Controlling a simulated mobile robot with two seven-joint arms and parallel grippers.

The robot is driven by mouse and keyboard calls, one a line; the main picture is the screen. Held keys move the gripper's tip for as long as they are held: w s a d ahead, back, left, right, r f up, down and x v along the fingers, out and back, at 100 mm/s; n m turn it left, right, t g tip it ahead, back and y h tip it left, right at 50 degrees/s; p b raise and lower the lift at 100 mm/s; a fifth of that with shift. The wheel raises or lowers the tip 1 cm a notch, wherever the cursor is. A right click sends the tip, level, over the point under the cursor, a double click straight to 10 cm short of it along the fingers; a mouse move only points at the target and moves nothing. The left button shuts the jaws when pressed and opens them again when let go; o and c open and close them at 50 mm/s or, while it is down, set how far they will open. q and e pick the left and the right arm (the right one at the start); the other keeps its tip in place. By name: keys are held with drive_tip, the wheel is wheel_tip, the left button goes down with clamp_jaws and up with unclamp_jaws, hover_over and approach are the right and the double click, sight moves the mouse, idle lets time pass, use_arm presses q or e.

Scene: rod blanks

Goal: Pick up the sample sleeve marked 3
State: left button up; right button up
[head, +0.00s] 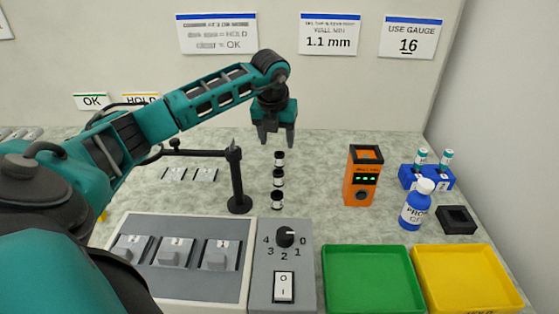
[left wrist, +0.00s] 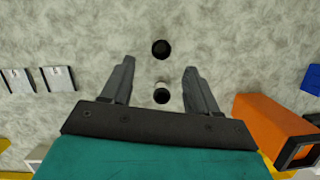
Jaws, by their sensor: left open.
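Three small black-and-white cylinders stand in a row on the bench in the head view: a far one (head: 279,159), a middle one (head: 278,178) and a near one (head: 277,200). They look like sleeves, but I cannot read a 3 on any of them. My left gripper (head: 275,140) is open and empty, pointing down above the far end of the row. In the left wrist view, one pale-sided cylinder (left wrist: 161,94) shows between the open fingers (left wrist: 158,85), and a dark one (left wrist: 161,49) lies beyond the fingertips. My right gripper is out of view.
A black post (head: 236,180) with a side arm stands left of the row. An orange device (head: 363,178) stands right. A numbered panel (head: 190,287), a dial box (head: 264,262), a green tray (head: 328,296) and a yellow tray (head: 424,290) lie in front. A blue rack (head: 436,183) stands far right.

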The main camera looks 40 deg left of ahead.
sight(279, 166)
use_arm(q)
drive_tip(key=x, duration=0.6)
drive_tip(key=shift+w, duration=0.2)
drive_tip(key=shift+c, duration=0.4)
drive_tip(key=c, duration=1)
drive_tip(key=shift+r, duration=0.1)
